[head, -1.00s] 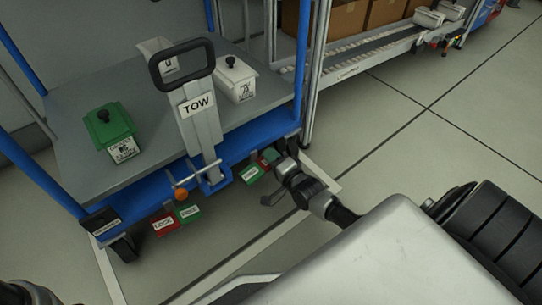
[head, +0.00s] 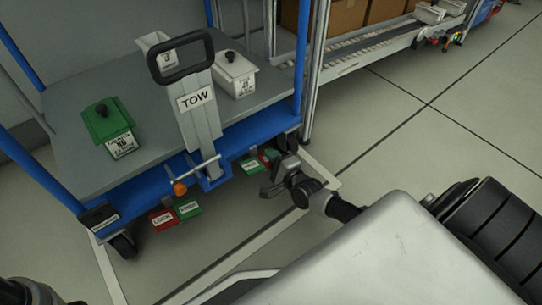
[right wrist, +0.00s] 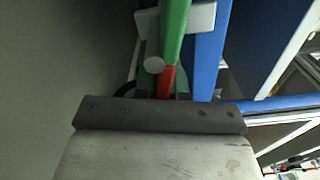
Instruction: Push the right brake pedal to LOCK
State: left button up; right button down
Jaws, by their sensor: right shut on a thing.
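The right brake pedal has a green FREE plate (head: 251,165) and a red part (head: 268,157) under the blue cart edge, largely hidden by my gripper. My right gripper (head: 275,176) is low in front of it. In the right wrist view, a red piece (right wrist: 167,80) shows between the fingers, below a green bar (right wrist: 176,30). The gripper is shut on this pedal; the exact contact is hard to see. The left pedal shows a red LOCK plate (head: 162,217) and a green FREE plate (head: 189,208). My left gripper is not in view.
The cart deck (head: 75,175) carries a green box (head: 108,125) and white boxes (head: 236,75). A TOW handle (head: 198,105) rises in front, with an orange-tipped bar (head: 181,188) beside it. A conveyor (head: 375,45) stands behind. Floor on the right is clear.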

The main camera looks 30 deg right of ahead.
dwell(0.3)
jog(key=c, duration=1.2)
grip_release()
jog(key=s+p, duration=0.5)
jog(key=s, duration=0.5)
jog(key=shift+s+d+p, duration=0.4)
